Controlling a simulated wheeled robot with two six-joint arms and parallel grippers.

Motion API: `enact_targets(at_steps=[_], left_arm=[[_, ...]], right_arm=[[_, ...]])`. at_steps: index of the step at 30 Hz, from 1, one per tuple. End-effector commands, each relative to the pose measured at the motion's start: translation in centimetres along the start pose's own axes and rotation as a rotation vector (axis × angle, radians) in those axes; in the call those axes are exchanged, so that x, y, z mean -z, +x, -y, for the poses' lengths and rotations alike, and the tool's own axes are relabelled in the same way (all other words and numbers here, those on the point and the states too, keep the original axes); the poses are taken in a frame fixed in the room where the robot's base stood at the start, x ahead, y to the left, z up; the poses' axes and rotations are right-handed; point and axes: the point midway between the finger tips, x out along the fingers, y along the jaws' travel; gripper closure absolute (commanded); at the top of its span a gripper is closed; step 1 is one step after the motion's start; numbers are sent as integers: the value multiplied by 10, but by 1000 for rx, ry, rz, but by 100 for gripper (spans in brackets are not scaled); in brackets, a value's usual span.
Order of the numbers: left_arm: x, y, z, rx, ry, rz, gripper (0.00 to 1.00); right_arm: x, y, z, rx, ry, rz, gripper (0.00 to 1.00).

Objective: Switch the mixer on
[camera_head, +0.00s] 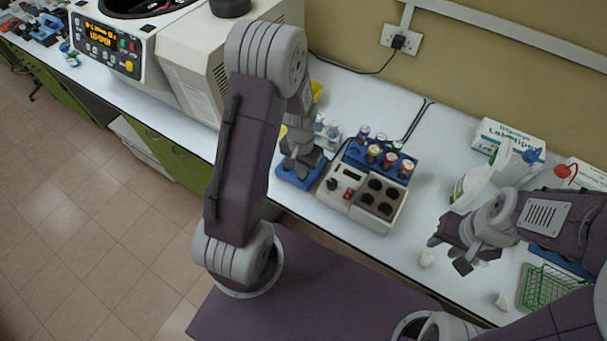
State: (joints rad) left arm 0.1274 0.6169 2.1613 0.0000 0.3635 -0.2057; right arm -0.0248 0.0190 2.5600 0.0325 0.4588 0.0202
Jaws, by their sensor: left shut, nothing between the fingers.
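My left gripper (300,172) is shut and empty, pointing down just left of the mixer, above a blue tray (314,184). From this view I cannot tell its exact height or whether it touches anything. My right gripper (450,254) is over the bench to the right of the mixer, apart from it; its fingers look spread, with nothing between them.
A blue rack (350,153) with several capped vials stands behind the mixer. A large analyser (110,45) is at the back left. A white bottle (475,186), boxes (510,140) and a green wire basket (545,287) are to the right.

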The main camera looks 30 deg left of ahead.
Motion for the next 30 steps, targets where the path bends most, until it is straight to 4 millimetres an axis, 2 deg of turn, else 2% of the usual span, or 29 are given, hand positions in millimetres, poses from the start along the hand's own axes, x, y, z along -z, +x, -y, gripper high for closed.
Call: enact_targets(at_steps=[30], left_arm=[[0, 15, 0, 0, 0, -1, 100]], right_arm=[[-1, 11, 0, 0, 0, 0, 64]])
